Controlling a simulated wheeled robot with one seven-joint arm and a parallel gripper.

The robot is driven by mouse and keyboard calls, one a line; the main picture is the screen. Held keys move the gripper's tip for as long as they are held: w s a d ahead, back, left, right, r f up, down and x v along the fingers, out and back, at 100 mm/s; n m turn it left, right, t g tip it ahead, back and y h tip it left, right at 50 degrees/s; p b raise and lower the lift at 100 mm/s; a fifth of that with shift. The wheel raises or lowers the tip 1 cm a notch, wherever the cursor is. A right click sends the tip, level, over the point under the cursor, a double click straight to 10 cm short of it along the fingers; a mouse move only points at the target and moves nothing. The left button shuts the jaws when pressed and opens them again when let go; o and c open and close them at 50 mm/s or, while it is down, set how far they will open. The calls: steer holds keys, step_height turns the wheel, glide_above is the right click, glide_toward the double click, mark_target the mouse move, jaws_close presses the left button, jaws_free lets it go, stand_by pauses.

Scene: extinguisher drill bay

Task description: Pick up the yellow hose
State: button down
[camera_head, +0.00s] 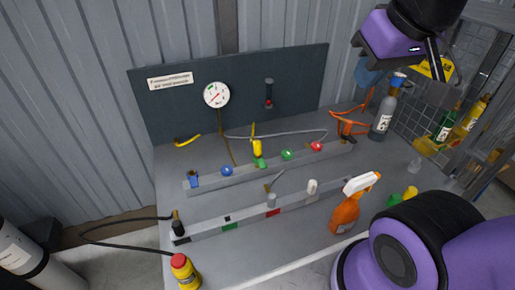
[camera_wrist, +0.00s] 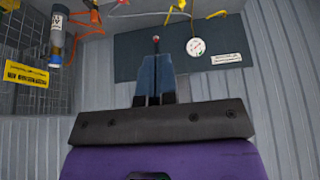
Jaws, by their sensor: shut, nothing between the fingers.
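A short curved yellow hose piece (camera_head: 187,141) lies at the back left of the grey bench, near the foot of the dark panel. It also shows at the top of the wrist view (camera_wrist: 217,14), right of the gauge. My gripper (camera_head: 369,76) is high at the upper right in the head view, well away from the hose piece. Its blue fingers (camera_wrist: 155,76) are together and empty in the wrist view, in front of the dark panel.
The grey bench (camera_head: 215,255) carries two rails with coloured valves, including a yellow one (camera_head: 257,148). A grey bottle (camera_head: 383,115), an orange hose (camera_head: 348,125) and an orange spray bottle (camera_head: 346,213) stand on the right. A gauge (camera_head: 216,95) hangs on the panel (camera_head: 300,85).

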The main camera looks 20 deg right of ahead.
steer(key=c, duration=1.4)
jaws_free()
steer(key=shift+w, duration=0.1)
steer(key=o, duration=0.4)
steer(key=shift+w+a, duration=0.1)
steer(key=shift+w, duration=0.25)
steer(key=shift+o, duration=1.1)
steer(key=w+a+f+n+g+y, duration=0.1)
steer(key=w+f, duration=0.2)
steer(key=w, duration=0.6)
steer(key=shift+w+a+g, duration=0.15)
steer(key=shift+w+g, duration=0.15)
steer(key=n+g, duration=0.2)
steer(key=g, duration=0.2)
glide_above(257, 141)
steer(key=s, duration=0.1)
steer(key=shift+h, duration=0.3)
step_height(257, 141, down, 25)
steer(key=shift+s+r, duration=0.1)
steer(key=shift+s, duration=0.05)
step_height(257, 141, down, 6)
steer(key=shift+r, duration=0.1)
steer(key=shift+w+f, duration=0.2)
steer(key=shift+f, duration=0.75)
steer(key=shift+w+f, duration=0.25)
steer(key=shift+f, duration=0.65)
steer(key=shift+w+f, duration=0.2)
steer(key=shift+f, duration=0.75)
